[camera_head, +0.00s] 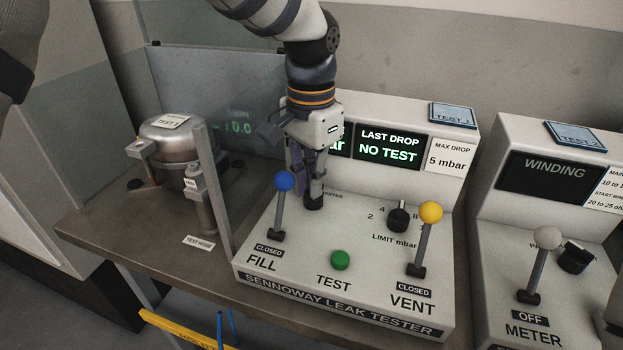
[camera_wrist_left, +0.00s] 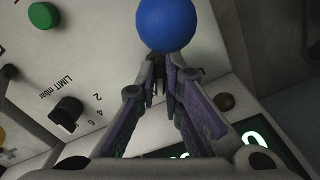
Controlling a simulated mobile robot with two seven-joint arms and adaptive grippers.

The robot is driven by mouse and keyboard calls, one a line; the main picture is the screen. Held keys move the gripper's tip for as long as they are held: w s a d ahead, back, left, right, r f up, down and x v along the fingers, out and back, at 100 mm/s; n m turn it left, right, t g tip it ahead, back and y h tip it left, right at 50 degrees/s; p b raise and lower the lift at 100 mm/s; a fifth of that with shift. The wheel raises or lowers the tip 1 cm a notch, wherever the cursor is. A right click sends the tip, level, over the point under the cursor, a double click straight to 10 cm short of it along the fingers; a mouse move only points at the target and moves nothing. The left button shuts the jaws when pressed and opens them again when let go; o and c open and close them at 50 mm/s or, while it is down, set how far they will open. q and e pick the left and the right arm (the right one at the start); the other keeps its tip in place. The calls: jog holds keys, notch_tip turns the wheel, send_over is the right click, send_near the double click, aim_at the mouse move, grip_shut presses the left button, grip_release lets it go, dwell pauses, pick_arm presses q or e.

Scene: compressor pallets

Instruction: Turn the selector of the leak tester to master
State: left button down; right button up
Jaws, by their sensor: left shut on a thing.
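The leak tester (camera_head: 290,262) is a pale sloped console on the bench. My left gripper (camera_head: 314,203) points down at its panel, behind the blue-knobbed FILL lever (camera_head: 283,182) and left of the limit knob (camera_head: 398,218). Its fingers are closed on the selector, which they hide almost wholly. A partly covered small label shows beside the fingertips; the selector's pointing direction cannot be read. In the left wrist view the finger pads (camera_wrist_left: 160,85) come together just short of the blue ball (camera_wrist_left: 167,24). The right gripper is not in view.
The yellow VENT lever (camera_head: 430,212) and green TEST button (camera_head: 340,260) stand on the same panel. The display (camera_head: 388,146) reads LAST DROP NO TEST. A metal compressor (camera_head: 168,135) stands left, a winding meter console (camera_head: 555,210) right.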

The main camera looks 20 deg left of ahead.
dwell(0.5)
pick_arm(q)
jog(key=c, duration=2)
grip_release()
notch_tip(320, 180, up, 12)
